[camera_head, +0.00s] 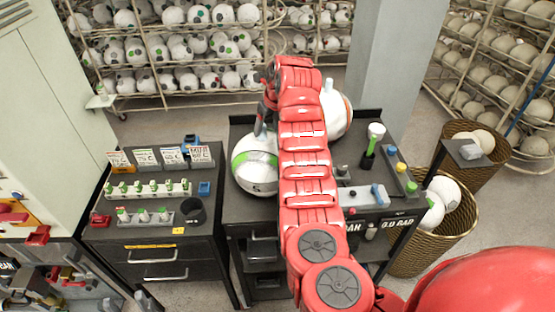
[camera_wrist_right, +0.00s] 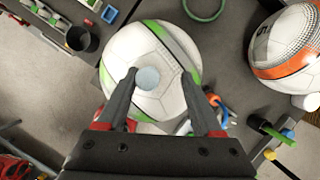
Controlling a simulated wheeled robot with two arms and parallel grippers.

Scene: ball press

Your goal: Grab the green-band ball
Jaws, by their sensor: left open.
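The green-band ball (camera_head: 256,162) is white with a green and dark band and sits on the dark bench. A pale round knob or post end (camera_wrist_right: 148,78) shows over it in the right wrist view, where the ball (camera_wrist_right: 150,50) fills the middle. In the head view my red right arm hides part of the bench and most of that gripper. Grey tips of my left gripper (camera_head: 146,301) seem to show at the bottom edge.
A white ball with an orange band (camera_head: 338,112) stands behind my right arm; it also shows in the wrist view (camera_wrist_right: 288,45). A dark cup (camera_head: 193,211) and small bottles are on the left cabinet. Wicker baskets (camera_head: 457,225) with balls stand right. Ball racks line the back.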

